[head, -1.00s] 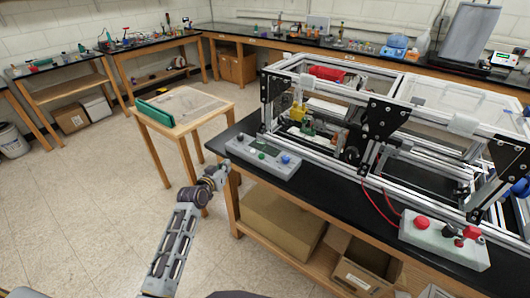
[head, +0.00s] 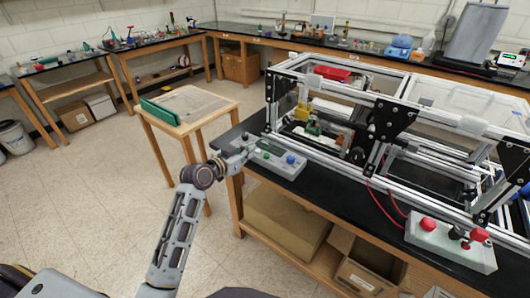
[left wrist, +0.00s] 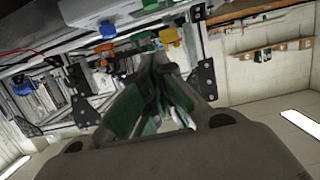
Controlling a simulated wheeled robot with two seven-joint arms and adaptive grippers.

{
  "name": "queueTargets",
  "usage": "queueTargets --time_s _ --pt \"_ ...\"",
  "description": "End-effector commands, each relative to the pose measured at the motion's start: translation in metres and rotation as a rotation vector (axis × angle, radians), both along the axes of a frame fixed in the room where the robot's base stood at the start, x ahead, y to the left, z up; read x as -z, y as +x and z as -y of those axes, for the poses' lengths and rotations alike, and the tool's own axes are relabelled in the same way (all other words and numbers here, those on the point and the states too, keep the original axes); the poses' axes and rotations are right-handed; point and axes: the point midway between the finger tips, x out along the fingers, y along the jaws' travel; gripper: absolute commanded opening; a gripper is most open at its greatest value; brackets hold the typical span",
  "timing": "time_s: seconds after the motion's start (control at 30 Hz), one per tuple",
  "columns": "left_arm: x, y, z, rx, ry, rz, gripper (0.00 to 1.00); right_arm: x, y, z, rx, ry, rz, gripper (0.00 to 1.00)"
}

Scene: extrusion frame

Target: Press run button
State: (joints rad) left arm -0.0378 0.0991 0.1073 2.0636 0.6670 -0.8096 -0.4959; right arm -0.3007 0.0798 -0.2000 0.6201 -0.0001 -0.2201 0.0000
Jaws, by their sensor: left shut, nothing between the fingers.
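A grey control box (head: 287,170) sits near the front left corner of the black bench in the head view. A blue button (head: 290,159) stands on its right part, and a small dark button (head: 266,155) shows beside it. No label is readable, so I cannot tell which is the run button. My left gripper (head: 249,146) is over the box's left end and covers part of it; I cannot tell if it touches. In the left wrist view its green-padded fingers (left wrist: 155,92) are shut and empty. My right gripper is not in view.
An aluminium extrusion frame (head: 390,104) stands behind the box. A second box with a red button (head: 427,224) is at the bench's right front. A small wooden table (head: 190,106) stands to the left. Floor is clear between the table and my arm.

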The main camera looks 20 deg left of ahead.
Motion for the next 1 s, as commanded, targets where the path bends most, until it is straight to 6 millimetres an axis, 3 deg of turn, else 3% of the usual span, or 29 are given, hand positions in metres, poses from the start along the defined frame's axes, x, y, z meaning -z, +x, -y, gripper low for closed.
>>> queueTargets --time_s 0.57,1.0 --pt "0.001 0.004 0.001 0.0 0.008 0.004 0.0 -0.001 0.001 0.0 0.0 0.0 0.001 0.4" --pt "0.008 0.034 0.012 0.0 0.005 0.003 0.0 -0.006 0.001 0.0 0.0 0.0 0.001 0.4"
